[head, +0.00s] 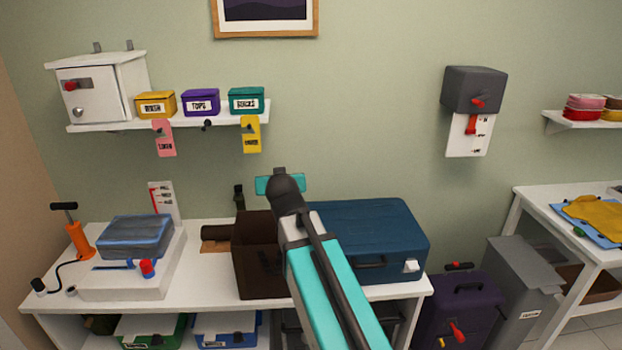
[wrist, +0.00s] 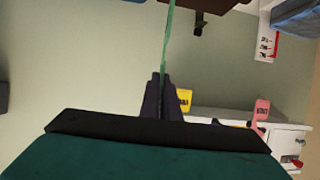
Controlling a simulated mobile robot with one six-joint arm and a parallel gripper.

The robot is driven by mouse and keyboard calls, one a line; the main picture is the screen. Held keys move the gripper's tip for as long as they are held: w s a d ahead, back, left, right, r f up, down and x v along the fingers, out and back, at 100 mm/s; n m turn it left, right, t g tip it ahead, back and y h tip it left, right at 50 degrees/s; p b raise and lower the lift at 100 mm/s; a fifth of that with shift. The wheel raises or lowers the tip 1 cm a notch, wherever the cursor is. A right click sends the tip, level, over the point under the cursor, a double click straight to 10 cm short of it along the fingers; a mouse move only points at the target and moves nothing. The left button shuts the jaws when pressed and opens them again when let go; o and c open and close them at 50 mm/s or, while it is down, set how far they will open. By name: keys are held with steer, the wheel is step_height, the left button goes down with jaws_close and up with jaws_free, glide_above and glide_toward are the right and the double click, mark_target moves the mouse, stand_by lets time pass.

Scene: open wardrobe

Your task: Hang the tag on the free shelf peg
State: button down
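The free shelf peg (head: 207,124) is a dark knob on the shelf's front edge, between a hanging pink tag (head: 164,137) and a hanging yellow tag (head: 251,134). My gripper (wrist: 162,90) is shut on a thin teal-green tag (wrist: 168,40), seen edge-on in the wrist view. In the head view the teal tag (head: 264,185) shows on both sides of my wrist, which hides its middle and the fingertips. The tag is right of and below the yellow tag, apart from the shelf. In the wrist view the yellow tag (wrist: 184,100) and pink tag (wrist: 261,110) appear upside down.
The wall shelf (head: 100,126) carries a white cabinet (head: 95,90) and yellow, purple and teal boxes (head: 201,102). Below my gripper, a dark brown bin (head: 250,270) and a blue case (head: 375,235) stand on the white bench. The wall between shelf and bench is mostly clear.

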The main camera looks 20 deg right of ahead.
steer(key=shift+s+a+r+n+y, duration=0.1)
steer(key=shift+s+a+n+y, duration=0.1)
steer(key=shift+a+n+y, duration=0.3)
steer(key=shift+s+a+n+y, duration=0.25)
steer(key=shift+a+y, duration=0.1)
steer(key=shift+a, duration=0.4)
steer(key=shift+s+a+r+n+y, duration=0.1)
steer(key=shift+s+a+n+y, duration=0.1)
steer(key=shift+a+n+y, duration=0.3)
steer(key=shift+a, duration=0.1)
steer(key=shift+a, duration=0.15)
